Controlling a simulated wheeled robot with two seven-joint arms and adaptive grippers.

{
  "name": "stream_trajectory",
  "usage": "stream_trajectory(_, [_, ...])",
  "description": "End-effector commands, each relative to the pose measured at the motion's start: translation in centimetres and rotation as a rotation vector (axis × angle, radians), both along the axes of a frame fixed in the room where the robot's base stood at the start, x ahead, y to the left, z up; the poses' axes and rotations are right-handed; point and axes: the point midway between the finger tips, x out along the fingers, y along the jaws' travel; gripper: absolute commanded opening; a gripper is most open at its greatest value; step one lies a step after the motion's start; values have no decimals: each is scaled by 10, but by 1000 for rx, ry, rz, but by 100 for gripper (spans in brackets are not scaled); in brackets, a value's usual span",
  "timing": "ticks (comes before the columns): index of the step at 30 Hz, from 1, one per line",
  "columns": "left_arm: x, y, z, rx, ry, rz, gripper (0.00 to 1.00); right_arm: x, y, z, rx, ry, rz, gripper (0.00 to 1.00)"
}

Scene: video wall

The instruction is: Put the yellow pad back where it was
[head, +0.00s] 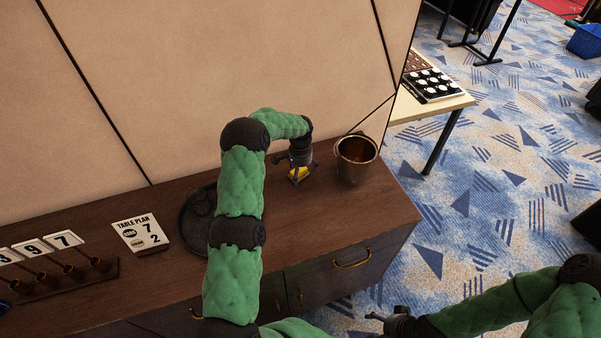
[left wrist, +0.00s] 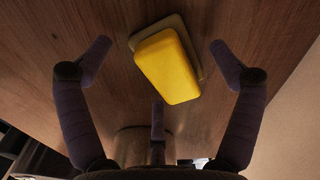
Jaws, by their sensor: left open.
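The yellow pad (head: 299,175) lies on the dark wooden cabinet top, just left of a metal bucket. In the left wrist view the yellow pad (left wrist: 168,68) sits on a thin, slightly larger tan piece (left wrist: 144,36). My left gripper (head: 298,163) is just above the pad in the head view and partly covers it. In the left wrist view its fingers (left wrist: 160,70) are spread wide, one on each side of the pad, touching nothing visible. My right gripper (head: 380,318) is low in the head view, away from the cabinet; its jaws are too small to judge.
The metal bucket (head: 357,160) stands close right of the pad. A round dark tray (head: 190,232), a table plan sign (head: 141,233) and a rack with number cards (head: 65,278) stand to the left. A beige wall panel (head: 220,70) rises behind the cabinet top (head: 340,215).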

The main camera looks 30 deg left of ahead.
Motion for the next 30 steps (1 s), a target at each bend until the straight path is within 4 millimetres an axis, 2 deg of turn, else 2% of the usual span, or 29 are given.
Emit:
stream_trajectory(5, [1, 0, 16, 1, -3, 0, 92, 0, 0, 3, 0, 0, 0, 88])
stream_trajectory(18, [1, 0, 99, 0, -2, -1, 92, 0, 0, 9, 0, 0, 0, 88])
stream_trajectory(24, [1, 0, 118, 0, 0, -1, 92, 0, 0, 10, 0, 0, 0, 88])
stream_trajectory(30, [0, 0, 123, 0, 0, 0, 92, 0, 0, 10, 0, 0, 0, 88])
